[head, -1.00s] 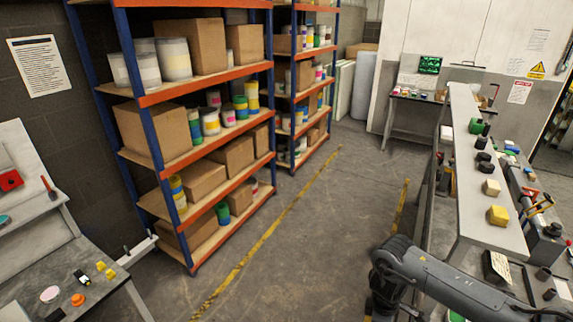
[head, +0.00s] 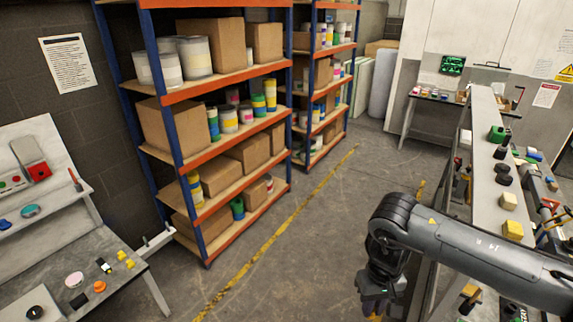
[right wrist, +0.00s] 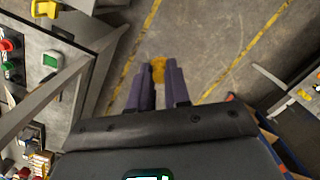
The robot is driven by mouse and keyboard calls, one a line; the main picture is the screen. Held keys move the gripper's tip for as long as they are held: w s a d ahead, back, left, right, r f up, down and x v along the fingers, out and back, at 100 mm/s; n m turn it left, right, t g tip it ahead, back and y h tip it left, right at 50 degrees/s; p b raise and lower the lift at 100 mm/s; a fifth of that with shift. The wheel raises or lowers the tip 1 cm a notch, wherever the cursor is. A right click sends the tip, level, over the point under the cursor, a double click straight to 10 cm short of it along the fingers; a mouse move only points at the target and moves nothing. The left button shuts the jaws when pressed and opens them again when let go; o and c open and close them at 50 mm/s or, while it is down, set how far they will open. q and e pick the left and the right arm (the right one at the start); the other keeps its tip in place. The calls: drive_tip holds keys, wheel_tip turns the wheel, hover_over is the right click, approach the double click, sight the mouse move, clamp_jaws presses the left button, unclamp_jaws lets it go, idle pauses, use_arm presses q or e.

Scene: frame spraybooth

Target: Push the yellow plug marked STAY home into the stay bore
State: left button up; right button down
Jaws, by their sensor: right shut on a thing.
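My right gripper (right wrist: 158,80) has purple fingers and is shut on a yellow plug (right wrist: 158,68) at their tips, above the floor in the right wrist view. No marking can be read on the plug. In the head view my right gripper (head: 376,302) hangs low over the aisle, left of the long grey rail, and hides most of the plug. The stay bore cannot be made out in either view. My left gripper is not in view.
A narrow grey rail (head: 484,128) with several blocks, among them a yellow one (head: 512,229), runs along the right. Blue and orange shelving (head: 225,85) stands at the left. A bench (head: 85,253) with small parts is front left. The aisle floor (head: 290,262) is clear.

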drive_tip(key=s+r+n+p, duration=0.1)
drive_tip(key=s+r+p, duration=0.3)
drive_tip(key=r, duration=0.7)
drive_tip(key=s+r+n+p, duration=0.1)
drive_tip(key=s+r+p, duration=0.25)
drive_tip(key=r, duration=0.75)
wheel_tip(320, 180, down, 14)
drive_tip(key=s+a, duration=0.1)
drive_tip(key=s, duration=0.1)
drive_tip(key=w+d+f+m, duration=0.2)
drive_tip(key=w+f+m, duration=0.1)
drive_tip(key=w, duration=0.2)
drive_tip(key=shift+w+f+p, duration=0.3)
drive_tip(key=shift+w+f, duration=0.05)
drive_tip(key=shift+w, duration=0.05)
